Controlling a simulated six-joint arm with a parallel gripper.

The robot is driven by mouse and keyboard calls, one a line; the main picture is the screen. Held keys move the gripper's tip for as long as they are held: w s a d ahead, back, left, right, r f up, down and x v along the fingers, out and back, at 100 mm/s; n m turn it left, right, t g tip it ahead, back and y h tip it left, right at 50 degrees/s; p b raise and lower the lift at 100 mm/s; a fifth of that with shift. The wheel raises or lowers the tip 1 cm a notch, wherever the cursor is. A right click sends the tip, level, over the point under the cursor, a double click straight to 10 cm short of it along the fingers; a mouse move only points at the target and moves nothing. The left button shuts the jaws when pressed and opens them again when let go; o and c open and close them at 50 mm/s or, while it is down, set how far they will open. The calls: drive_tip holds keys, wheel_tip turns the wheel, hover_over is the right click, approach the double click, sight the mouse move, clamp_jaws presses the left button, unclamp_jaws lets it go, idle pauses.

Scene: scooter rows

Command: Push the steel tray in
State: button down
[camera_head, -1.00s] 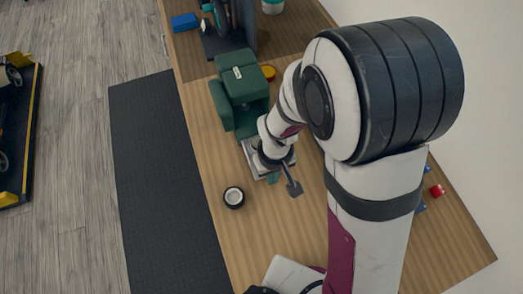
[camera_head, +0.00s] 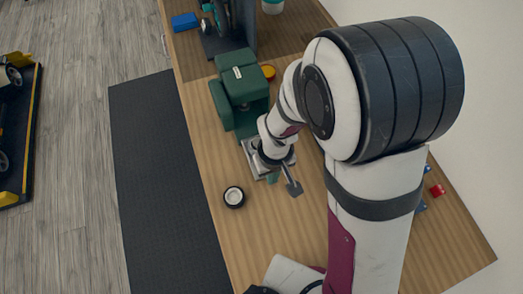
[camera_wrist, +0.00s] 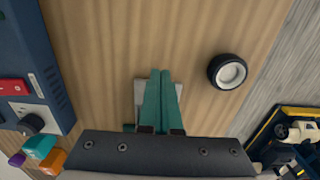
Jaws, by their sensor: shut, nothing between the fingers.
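The steel tray (camera_head: 249,148) is a flat grey piece at the foot of the green machine (camera_head: 238,90) in the head view. My wrist covers much of it. My gripper (camera_head: 272,178) is low over the near side of the tray, with its teal fingers pointing down. In the wrist view the gripper (camera_wrist: 161,72) is shut and empty. A small grey plate (camera_wrist: 139,92) shows behind the fingers; it looks like part of the tray. I cannot tell whether the fingers touch it.
A small black wheel with a white hub (camera_head: 234,197) lies on the wooden bench to the left of my gripper. A blue box (camera_wrist: 30,70) stands at the left of the wrist view. The bench in front of the machine is mostly clear.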

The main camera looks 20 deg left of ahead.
sight(256, 139)
drive_tip(key=shift+w+a, duration=1.4)
drive_tip(key=shift+w, duration=0.1)
drive_tip(key=shift+w+a, duration=1.35)
drive_tip(key=shift+a, duration=0.05)
drive_tip(key=shift+w+a, duration=1.4)
drive_tip(key=shift+a, duration=0.05)
